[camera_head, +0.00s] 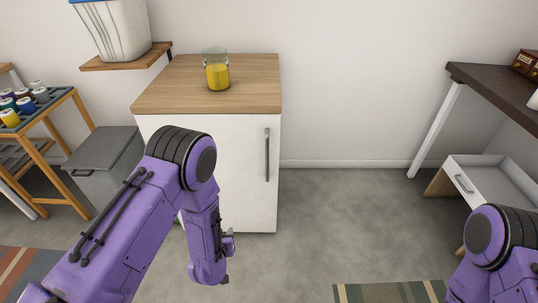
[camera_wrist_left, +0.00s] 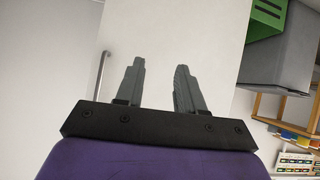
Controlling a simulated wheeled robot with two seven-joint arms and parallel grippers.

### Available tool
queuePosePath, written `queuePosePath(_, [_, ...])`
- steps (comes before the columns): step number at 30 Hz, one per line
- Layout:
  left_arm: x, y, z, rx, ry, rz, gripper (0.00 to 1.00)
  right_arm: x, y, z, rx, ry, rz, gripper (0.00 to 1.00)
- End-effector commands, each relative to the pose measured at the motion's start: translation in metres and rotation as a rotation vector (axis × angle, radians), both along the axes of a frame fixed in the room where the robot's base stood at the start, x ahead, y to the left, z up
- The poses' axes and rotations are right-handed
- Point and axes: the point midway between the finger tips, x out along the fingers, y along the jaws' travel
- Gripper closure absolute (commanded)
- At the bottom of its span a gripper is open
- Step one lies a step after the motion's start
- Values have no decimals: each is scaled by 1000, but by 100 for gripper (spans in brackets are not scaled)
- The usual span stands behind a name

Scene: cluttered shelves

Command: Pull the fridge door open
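The fridge (camera_head: 222,160) is a white, low cabinet with a wooden top, standing against the back wall. Its door is shut, with a vertical grey bar handle (camera_head: 267,154) near the right edge. My left gripper (camera_head: 229,243) is low in front of the fridge, below and left of the handle, partly hidden by my arm. In the left wrist view its two fingers (camera_wrist_left: 160,65) are apart with nothing between them. That view shows the handle (camera_wrist_left: 102,72) left of the fingers, apart from them, on the white door (camera_wrist_left: 165,35). My right gripper is out of view; only my right arm shows.
A jar with yellow contents (camera_head: 217,72) stands on the fridge top. A grey bin (camera_head: 104,165) and a wooden rack with spools (camera_head: 40,110) are at left. A desk (camera_head: 490,85) with an open white drawer (camera_head: 490,180) is at right.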

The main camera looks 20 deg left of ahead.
Motion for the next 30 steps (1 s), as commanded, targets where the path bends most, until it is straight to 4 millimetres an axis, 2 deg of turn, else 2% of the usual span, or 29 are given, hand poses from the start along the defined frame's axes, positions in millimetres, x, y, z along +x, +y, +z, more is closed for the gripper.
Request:
queuePosePath(1, [59, -14, 3, 36, -147, -60, 62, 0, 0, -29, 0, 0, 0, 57])
queuePosePath(3, [122, -33, 37, 88, -323, -127, 62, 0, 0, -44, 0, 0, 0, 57])
queuePosePath(6, [177, -54, 85, 148, -507, -183, 62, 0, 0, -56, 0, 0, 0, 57])
queuePosePath(9, [201, -64, 113, 179, -595, -207, 62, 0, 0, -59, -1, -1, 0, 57])
queuePosePath(11, [209, -66, 120, 184, -611, -210, 62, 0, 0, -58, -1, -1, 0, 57])
queuePosePath(14, [225, -63, 122, 184, -612, -206, 62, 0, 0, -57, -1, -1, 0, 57])
queuePosePath(21, [278, -55, 120, 184, -610, -203, 62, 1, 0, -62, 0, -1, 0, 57])
queuePosePath(25, [297, -55, 119, 183, -607, -204, 62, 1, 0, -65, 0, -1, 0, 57])
queuePosePath(30, [306, -53, 120, 185, -607, -204, 62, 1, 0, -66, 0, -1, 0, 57])
